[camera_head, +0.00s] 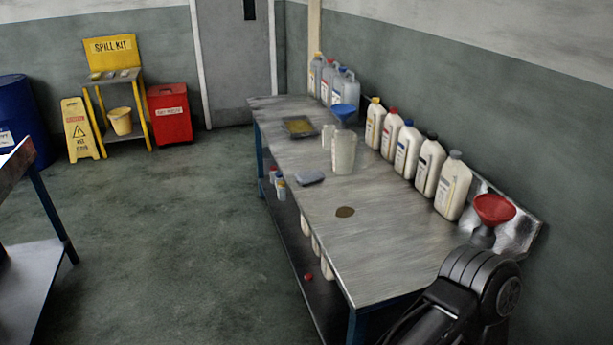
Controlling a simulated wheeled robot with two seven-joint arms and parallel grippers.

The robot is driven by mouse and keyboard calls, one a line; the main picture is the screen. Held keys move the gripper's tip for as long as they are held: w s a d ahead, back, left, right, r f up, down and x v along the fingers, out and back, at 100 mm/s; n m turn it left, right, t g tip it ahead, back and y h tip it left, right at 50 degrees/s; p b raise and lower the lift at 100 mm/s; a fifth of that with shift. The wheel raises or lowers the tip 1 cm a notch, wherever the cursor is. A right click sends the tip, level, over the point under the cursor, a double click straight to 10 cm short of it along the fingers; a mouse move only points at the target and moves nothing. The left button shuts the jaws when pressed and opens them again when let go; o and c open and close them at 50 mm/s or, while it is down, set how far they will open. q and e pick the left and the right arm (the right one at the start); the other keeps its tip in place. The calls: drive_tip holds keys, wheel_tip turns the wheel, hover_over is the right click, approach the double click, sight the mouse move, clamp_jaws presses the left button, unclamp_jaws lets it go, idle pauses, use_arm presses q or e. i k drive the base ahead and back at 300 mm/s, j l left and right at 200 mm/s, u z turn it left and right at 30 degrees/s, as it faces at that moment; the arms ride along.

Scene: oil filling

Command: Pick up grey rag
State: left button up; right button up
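The grey rag (309,177) lies folded on the metal workbench (385,260), near its left edge and in front of the clear measuring jug (343,154). A black arm link of mine shows at the lower right, over the bench's near end. Neither of my grippers can be seen, and nothing touches the rag.
A shallow tray (299,126), a blue funnel (344,112), several white bottles (407,150) and a red funnel (493,209) stand along the bench. Open floor (185,230) lies left of it.

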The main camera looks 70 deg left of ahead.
sight(304, 178)
drive_tip(key=u, duration=2.35)
drive_tip(key=z, duration=0.35)
drive_tip(key=i+j+z, duration=0.15)
drive_tip(key=z, duration=0.3)
drive_tip(key=i+j+z, duration=0.1)
drive_tip(key=j+z, duration=0.2)
drive_tip(key=z, duration=0.2)
drive_tip(key=j+z, duration=0.3)
drive_tip(key=z, duration=0.15)
drive_tip(key=j+z, duration=0.2)
drive_tip(key=j, duration=0.6)
drive_tip(key=j+z, duration=0.15)
drive_tip(key=j, duration=0.7)
drive_tip(key=j+z, duration=0.2)
drive_tip(key=j, duration=0.6)
drive_tip(key=k+j+z, duration=0.15)
drive_tip(key=j, duration=1.25)
drive_tip(key=k, duration=0.05)
